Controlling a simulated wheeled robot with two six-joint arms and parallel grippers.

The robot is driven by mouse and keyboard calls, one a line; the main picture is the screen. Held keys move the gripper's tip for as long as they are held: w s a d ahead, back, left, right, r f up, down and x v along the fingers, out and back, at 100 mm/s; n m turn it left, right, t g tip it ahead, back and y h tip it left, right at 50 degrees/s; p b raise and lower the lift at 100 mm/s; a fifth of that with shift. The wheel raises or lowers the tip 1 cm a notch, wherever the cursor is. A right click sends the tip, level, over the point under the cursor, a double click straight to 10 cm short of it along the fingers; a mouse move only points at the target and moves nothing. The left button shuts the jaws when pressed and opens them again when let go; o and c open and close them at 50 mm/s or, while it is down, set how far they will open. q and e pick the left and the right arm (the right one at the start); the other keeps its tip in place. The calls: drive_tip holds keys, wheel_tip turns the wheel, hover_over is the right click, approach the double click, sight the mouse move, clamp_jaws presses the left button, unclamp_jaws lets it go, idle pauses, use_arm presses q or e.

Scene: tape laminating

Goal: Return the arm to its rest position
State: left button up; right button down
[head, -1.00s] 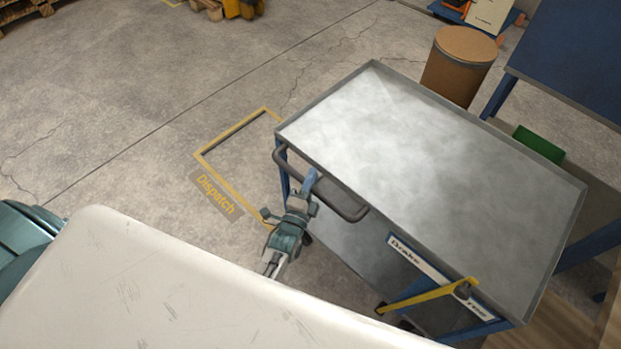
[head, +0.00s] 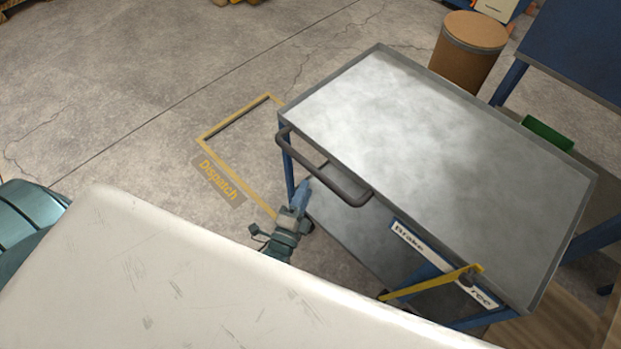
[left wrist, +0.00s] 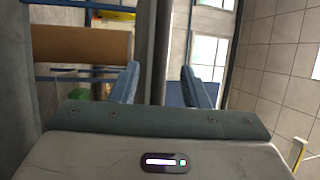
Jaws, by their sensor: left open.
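My left gripper (head: 301,193) is in the middle of the head view, low beside the handle end of the metal cart (head: 440,150). In that view its tip appears close to the dark push handle (head: 325,170); I cannot tell whether they touch. In the left wrist view the two blue fingers (left wrist: 160,88) stand wide apart. A dark grey upright bar shows between them in that view, and nothing is gripped. My right gripper is not in view.
The cart has a yellow lever (head: 432,284) beside a Brake/Free label (head: 447,264). A yellow-outlined Dispatch floor area (head: 220,181) lies left of the cart. A brown drum (head: 467,52) and a blue table (head: 580,50) stand behind it. Open floor lies at the upper left.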

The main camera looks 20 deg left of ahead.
use_arm(q)
drive_tip(key=shift+s+f, duration=0.15)
drive_tip(key=shift+s, duration=0.85)
